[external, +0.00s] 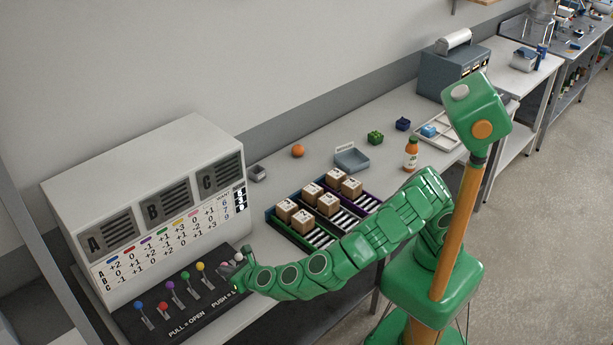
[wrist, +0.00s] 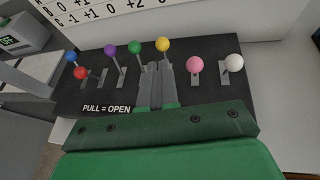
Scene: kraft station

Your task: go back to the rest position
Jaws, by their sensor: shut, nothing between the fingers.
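My gripper (external: 228,276) is at the right part of the black lever panel (external: 160,325), at the end of my outstretched arm. In the wrist view its grey fingers (wrist: 154,68) are shut with nothing between them. They point at the panel between the green knob (wrist: 134,48) and the pink knob (wrist: 195,64), just below the yellow knob (wrist: 163,44). Whether they touch a lever, I cannot tell. The white knob (wrist: 233,62) is to the right; the purple (wrist: 110,50), blue (wrist: 71,57) and red (wrist: 81,73) knobs are to the left. The yellow lever's shaft is hidden behind the fingers.
The grey console (external: 150,165) with panels A, B and C stands behind the levers. A divided rack (external: 312,238) with several numbered boxes lies beside my arm. A blue-grey tray (external: 352,160), an orange ball (external: 298,151) and an orange bottle (external: 411,155) stand farther along the bench.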

